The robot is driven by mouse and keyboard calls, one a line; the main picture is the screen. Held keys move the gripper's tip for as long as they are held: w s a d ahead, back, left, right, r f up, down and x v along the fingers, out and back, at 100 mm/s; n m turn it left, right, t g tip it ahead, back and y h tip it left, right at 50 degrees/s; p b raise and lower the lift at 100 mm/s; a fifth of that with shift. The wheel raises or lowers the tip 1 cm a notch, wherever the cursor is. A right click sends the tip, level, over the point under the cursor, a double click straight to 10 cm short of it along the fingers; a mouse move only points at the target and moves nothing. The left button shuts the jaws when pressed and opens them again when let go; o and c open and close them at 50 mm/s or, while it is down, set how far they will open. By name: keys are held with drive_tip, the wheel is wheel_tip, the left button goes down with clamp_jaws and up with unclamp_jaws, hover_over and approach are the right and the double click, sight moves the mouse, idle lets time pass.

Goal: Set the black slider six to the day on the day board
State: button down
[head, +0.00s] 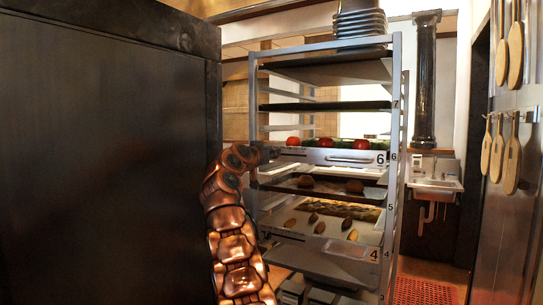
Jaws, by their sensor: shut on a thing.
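The front strip of the shelf numbered 6 (335,157) faces me on the tall metal rack. It carries small dark marks, too small to read as days. My gripper (271,154) is at the left end of this strip, beside the rack's left post. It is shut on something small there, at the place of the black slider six. The slider itself is hidden by the gripper or too small to make out. No separate day board can be made out in this view.
The rack's shelves hold tomatoes (361,144), potatoes (355,186) and other food. A large dark cabinet (110,150) blocks the left, close to my arm. A sink (434,184) and hanging wooden paddles (512,160) are at the right. A red mat (425,291) lies on the floor.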

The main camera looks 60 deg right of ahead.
drive_tip(key=c, duration=1)
unclamp_jaws()
drive_tip(key=shift+c, duration=0.2)
drive_tip(key=shift+a, duration=0.1)
drive_tip(key=a, duration=1.1)
drive_tip(key=shift+s+a, duration=0.25)
drive_tip(key=shift+a, duration=0.15)
